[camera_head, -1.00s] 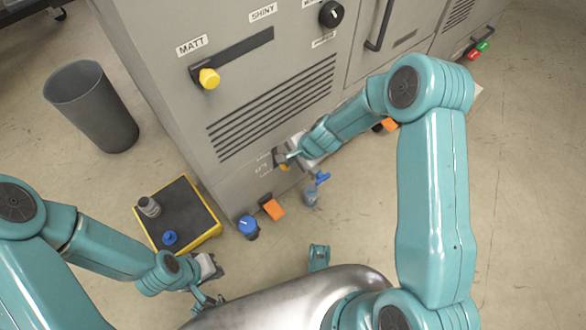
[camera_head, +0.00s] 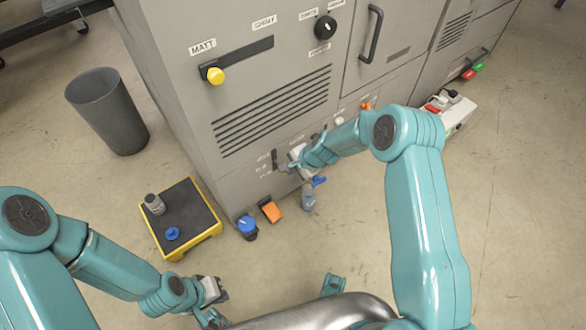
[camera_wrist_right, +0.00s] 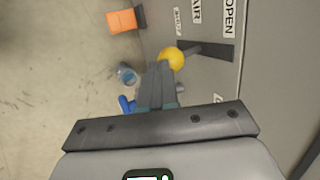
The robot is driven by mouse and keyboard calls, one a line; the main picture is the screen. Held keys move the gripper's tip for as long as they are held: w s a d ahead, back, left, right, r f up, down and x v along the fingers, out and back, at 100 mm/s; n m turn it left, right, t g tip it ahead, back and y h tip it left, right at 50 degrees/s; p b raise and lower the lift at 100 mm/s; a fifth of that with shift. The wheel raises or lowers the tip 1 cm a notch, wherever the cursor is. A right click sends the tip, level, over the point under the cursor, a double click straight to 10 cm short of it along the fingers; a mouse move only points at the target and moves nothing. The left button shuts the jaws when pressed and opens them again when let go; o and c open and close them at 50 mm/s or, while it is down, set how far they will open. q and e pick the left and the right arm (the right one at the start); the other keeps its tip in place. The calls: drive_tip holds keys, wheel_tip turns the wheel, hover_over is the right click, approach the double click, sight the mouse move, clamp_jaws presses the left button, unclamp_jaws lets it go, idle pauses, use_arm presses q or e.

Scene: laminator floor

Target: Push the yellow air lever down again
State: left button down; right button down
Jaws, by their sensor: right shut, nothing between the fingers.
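The yellow air lever knob (camera_wrist_right: 171,58) shows in the right wrist view at the lower, floor-side end of its dark slot (camera_wrist_right: 215,52), beside the AIR and OPEN labels. My right gripper (camera_wrist_right: 158,68) is shut and empty, its fingertips right beside the knob; whether they touch it I cannot tell. In the head view my right gripper (camera_head: 284,168) is at the low panel of the grey machine (camera_head: 240,185), and the knob is hidden there. My left gripper (camera_head: 211,316) is low at the bottom, over the floor; its fingers are too unclear to read.
A yellow-edged black step (camera_head: 189,236) and a grey bin (camera_head: 108,113) stand left. Another yellow knob (camera_head: 215,76) is higher up.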

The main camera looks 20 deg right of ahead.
drive_tip(key=f+b, duration=0.3)
drive_tip(key=shift+s+d+f, duration=0.2)
drive_tip(key=shift+s+f, duration=0.15)
drive_tip(key=shift+r, duration=0.1)
drive_tip(key=shift+r+p, duration=0.7)
